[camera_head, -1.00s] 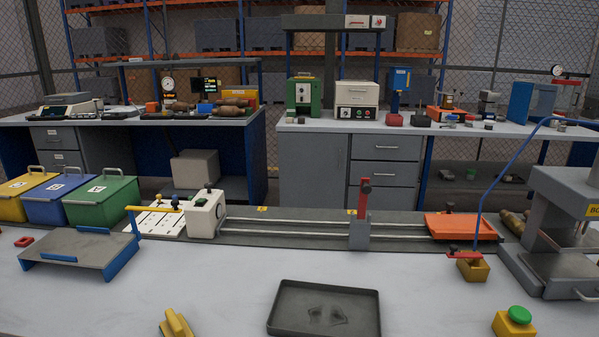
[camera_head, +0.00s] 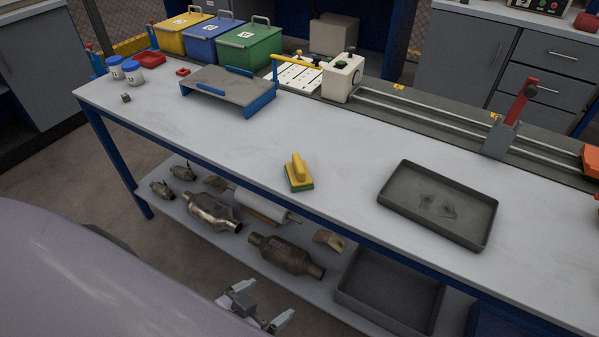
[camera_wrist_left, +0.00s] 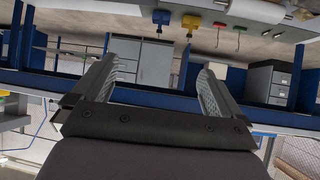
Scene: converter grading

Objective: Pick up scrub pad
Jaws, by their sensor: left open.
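The scrub pad (camera_head: 298,173) has a yellow body with an upright handle and a green underside. It lies on the white workbench (camera_head: 200,136) close to the front edge, left of the black tray. My left gripper (camera_head: 258,305) is low in the head view, in front of the bench and apart from the pad. Its two fingers are spread with nothing between them. The left wrist view shows the same open fingers (camera_wrist_left: 150,85) against a tilted background, and I cannot make out the pad there. My right gripper is not in view.
A shallow black tray (camera_head: 394,207) lies right of the pad. A grey stand with blue handles (camera_head: 226,86) and a rail fixture (camera_head: 420,108) stand behind. The lower shelf (camera_head: 220,242) holds several converters. Bare benchtop surrounds the pad.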

